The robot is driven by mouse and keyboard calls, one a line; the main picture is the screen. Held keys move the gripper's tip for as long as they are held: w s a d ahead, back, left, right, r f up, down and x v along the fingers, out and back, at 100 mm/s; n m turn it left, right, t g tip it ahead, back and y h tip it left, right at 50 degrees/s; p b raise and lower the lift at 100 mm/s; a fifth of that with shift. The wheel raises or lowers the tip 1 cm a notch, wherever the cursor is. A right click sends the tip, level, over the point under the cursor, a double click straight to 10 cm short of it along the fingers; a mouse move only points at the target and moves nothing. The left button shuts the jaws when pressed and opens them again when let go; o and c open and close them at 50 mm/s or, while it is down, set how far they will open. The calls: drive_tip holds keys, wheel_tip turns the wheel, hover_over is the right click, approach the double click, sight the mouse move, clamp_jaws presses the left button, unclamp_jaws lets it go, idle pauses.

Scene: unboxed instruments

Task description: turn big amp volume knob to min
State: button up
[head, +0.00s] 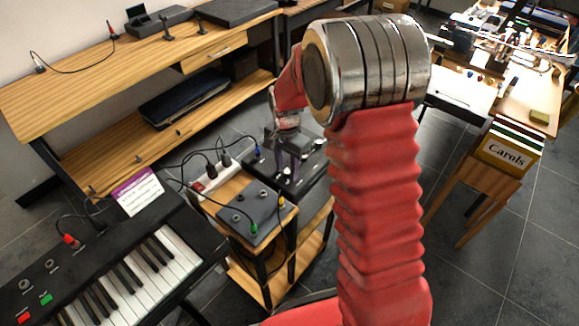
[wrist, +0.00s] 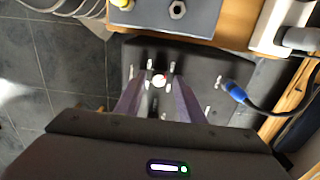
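A black amp (head: 311,165) with small pale knobs on its top stands just behind the small wooden stand, partly hidden by my arm. In the wrist view its dark top (wrist: 205,62) fills the middle, and a blue plug (wrist: 234,90) sits in its right side. My gripper (head: 289,172) points down over the amp. A narrow gap shows beside the knob, and contact is not visible. Which knob is volume cannot be read.
A grey box (head: 250,212) with green and yellow plugs and a white power strip (head: 214,178) lie on the wooden stand. Cables run beside them.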

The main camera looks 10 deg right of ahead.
clamp_jaws()
drive_tip(key=shift+d, duration=0.3)
drive_tip(key=shift+a, duration=0.3)
drive_tip(key=shift+a, duration=0.1)
drive_tip(key=shift+w+r, duration=0.1)
drive_tip(key=shift+w, duration=0.05)
idle(1.1)
drive_tip(key=shift+o, duration=0.5)
unclamp_jaws()
